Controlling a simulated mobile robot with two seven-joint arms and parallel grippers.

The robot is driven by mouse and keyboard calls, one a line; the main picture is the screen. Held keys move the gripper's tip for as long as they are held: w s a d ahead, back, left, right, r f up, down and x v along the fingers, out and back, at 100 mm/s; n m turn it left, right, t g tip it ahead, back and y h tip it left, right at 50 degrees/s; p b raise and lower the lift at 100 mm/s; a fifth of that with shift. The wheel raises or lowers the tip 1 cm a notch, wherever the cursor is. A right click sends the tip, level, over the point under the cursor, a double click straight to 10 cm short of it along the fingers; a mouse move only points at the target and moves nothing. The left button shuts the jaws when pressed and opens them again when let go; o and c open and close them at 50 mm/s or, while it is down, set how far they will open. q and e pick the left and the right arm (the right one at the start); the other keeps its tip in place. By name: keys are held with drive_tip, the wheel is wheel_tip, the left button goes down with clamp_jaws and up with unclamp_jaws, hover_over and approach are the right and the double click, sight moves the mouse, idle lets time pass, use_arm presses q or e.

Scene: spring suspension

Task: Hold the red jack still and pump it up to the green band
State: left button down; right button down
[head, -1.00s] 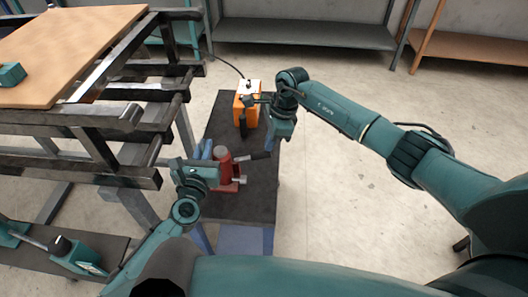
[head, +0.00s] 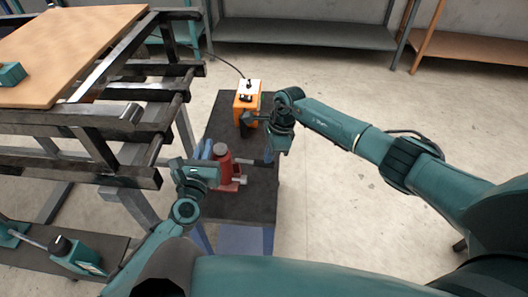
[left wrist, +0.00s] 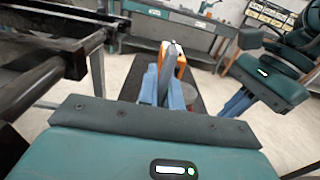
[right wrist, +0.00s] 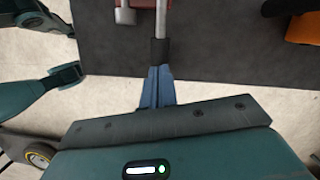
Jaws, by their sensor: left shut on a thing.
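The red jack (head: 222,167) stands on the dark top of a low cart (head: 240,203). My left gripper (head: 207,149) is beside its left side; in the left wrist view its blue fingers (left wrist: 163,90) are shut on a grey upright part of the jack, with a little red (left wrist: 188,91) showing to the right. The jack's handle (right wrist: 158,52) has a black grip and points right. My right gripper (right wrist: 158,85) is shut on the end of this grip. No green band can be made out.
An orange unit (head: 247,103) with a white top and black cable stands at the cart's far end. A dark metal frame with a wooden board (head: 70,50) is close on the left. A low bench (head: 110,255) is at lower left. Floor on the right is clear.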

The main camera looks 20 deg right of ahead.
drive_tip(key=shift+a, duration=0.2)
drive_tip(key=d, duration=0.1)
drive_tip(key=d+r, duration=0.1)
drive_tip(key=d, duration=0.1)
drive_tip(key=shift+s+d, duration=0.15)
drive_tip(key=shift+s, duration=0.05)
drive_tip(key=v, duration=1.2)
idle(0.8)
drive_tip(key=a, duration=0.1)
drive_tip(key=a+f, duration=0.1)
drive_tip(key=a, duration=0.2)
drive_tip(key=shift+w+a+f, duration=0.2)
drive_tip(key=shift+w, duration=0.05)
